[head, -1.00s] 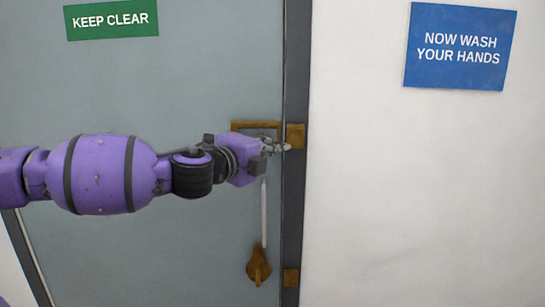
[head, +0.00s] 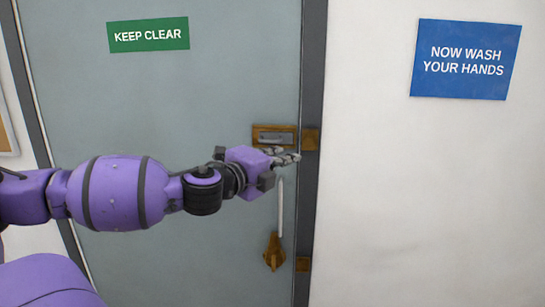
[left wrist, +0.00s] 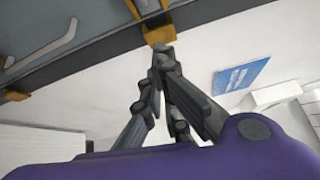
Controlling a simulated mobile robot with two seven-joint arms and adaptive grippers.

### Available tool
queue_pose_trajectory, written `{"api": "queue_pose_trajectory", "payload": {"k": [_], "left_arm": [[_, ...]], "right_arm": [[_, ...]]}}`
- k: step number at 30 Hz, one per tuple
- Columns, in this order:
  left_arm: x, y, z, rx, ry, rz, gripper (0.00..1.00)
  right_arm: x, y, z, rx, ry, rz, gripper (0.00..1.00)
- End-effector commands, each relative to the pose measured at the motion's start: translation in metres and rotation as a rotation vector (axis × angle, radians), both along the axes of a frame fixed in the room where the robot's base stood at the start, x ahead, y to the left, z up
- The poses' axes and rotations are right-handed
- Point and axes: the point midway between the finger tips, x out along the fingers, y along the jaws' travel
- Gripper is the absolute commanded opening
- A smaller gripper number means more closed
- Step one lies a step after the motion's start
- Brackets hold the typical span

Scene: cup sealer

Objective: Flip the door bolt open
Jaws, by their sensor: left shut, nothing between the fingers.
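The door bolt (head: 274,134) is a brass plate with a small grey bar inside, at the right edge of the grey-blue door. A square brass keeper (head: 310,138) sits beside it on the dark door frame. My left gripper (head: 294,157) is shut and empty, just below the bolt, with its fingertips pointing right towards the frame. In the left wrist view the closed fingers (left wrist: 163,62) point at a brass piece (left wrist: 158,32) on the frame edge. I cannot tell whether they touch it. The bar's exact position is unclear. My right gripper is not in view.
A pale vertical handle bar (head: 281,205) and a brass turn piece (head: 273,252) are on the door below my gripper. A lower brass plate (head: 303,264) is on the frame. A blue sign (head: 466,59) hangs on the open white wall.

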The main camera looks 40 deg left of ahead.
Motion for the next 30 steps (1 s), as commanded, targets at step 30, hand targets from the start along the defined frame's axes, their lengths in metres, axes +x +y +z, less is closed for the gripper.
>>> {"api": "queue_pose_trajectory", "payload": {"k": [30], "left_arm": [[-0.009,0.011,-0.030,-0.052,0.047,0.001,0.00]], "right_arm": [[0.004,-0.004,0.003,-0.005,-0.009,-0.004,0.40]]}}
